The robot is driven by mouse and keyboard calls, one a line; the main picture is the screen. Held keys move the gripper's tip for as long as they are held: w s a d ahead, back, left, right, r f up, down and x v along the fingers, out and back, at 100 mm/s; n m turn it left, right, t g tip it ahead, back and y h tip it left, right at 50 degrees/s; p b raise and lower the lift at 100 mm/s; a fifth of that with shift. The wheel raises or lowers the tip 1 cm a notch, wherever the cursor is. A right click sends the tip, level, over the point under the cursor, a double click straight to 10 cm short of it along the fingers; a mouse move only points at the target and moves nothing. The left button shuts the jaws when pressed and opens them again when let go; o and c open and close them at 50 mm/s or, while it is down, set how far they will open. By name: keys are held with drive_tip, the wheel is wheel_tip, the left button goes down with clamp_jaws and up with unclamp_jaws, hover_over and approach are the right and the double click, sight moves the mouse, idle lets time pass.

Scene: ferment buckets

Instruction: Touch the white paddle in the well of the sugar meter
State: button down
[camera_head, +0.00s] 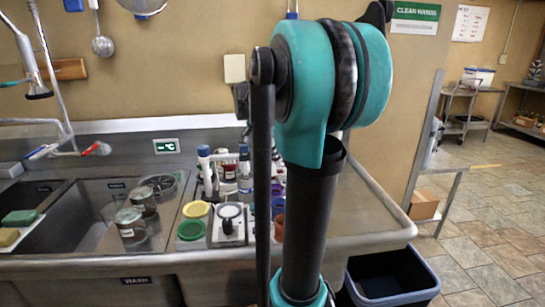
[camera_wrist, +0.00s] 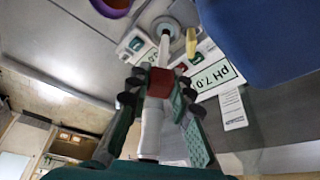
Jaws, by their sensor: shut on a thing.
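In the wrist view my gripper (camera_wrist: 160,98) is shut on a slim white tool with a red collar (camera_wrist: 161,82), which looks like the white paddle (camera_wrist: 151,130). Its thin white end (camera_wrist: 164,50) points up the picture, toward a pale device with a small display (camera_wrist: 134,44), which seems to be the sugar meter. A round grey part (camera_wrist: 166,24) shows at the tool's far end. I cannot tell whether the tip touches it or hangs above it. In the head view my arm hides the gripper and part of the counter.
In the wrist view a pH 7.0 card (camera_wrist: 214,72) lies right, below a large blue thing (camera_wrist: 265,40). In the head view, yellow (camera_head: 196,209) and green (camera_head: 191,230) round items and a grey device with a black knob (camera_head: 228,228) stand beside the sink (camera_head: 95,215) holding jars.

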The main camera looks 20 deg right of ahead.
drive_tip(key=shift+f, duration=0.5)
idle(0.7)
idle(0.4)
drive_tip(key=shift+r, duration=3)
drive_tip(key=shift+w, duration=0.1)
